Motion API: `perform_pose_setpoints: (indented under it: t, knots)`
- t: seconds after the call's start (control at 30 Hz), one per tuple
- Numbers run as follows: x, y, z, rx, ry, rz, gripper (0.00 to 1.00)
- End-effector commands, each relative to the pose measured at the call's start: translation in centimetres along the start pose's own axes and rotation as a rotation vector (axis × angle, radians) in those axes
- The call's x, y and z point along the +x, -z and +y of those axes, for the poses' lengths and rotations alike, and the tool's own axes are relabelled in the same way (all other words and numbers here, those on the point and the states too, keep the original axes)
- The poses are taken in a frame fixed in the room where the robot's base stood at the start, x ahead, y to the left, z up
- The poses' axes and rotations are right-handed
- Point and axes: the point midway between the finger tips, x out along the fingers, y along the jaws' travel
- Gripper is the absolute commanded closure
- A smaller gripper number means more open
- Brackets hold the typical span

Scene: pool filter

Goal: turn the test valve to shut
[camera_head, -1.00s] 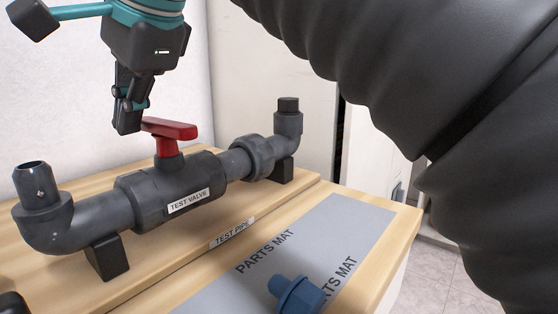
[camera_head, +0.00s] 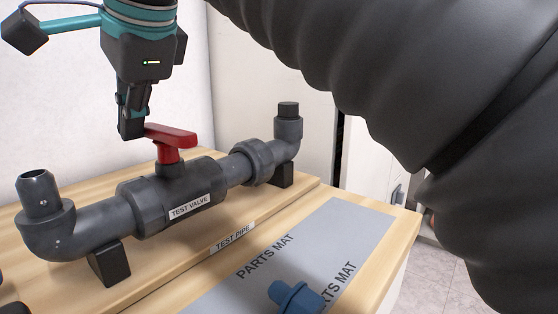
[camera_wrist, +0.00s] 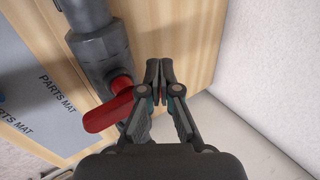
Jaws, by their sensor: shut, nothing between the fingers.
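The grey test valve (camera_head: 176,203) has a red handle (camera_head: 177,139) on top, set across the line of the pipe (camera_head: 100,217). My gripper (camera_head: 131,136) points down at the left end of the handle, with its fingers together and nothing between them. In the wrist view the shut fingertips (camera_wrist: 159,65) are just right of the red handle (camera_wrist: 104,112). I cannot tell whether they touch it. Part of the valve body (camera_wrist: 98,45) shows at upper left there; the rest is hidden or out of view.
A grey parts mat (camera_head: 345,225) lies at the front right, with a blue fitting (camera_head: 294,298) on it. The upright pipe ends (camera_head: 40,193) and (camera_head: 288,125) stand at both sides of the valve. A white wall (camera_head: 60,100) stands behind the wooden bench (camera_head: 392,240).

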Motion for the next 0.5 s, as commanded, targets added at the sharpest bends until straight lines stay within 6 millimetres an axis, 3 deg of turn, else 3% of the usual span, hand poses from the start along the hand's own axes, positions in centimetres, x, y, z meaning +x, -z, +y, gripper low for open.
perform_pose_setpoints:
  t: [0.3, 0.5]
  knots:
    - [-0.4, -0.5, 0.4, -0.002, 0.0, -0.001, 1.0]
    - [-2.1, -0.5, -0.7, -0.002, 0.0, -0.001, 1.0]
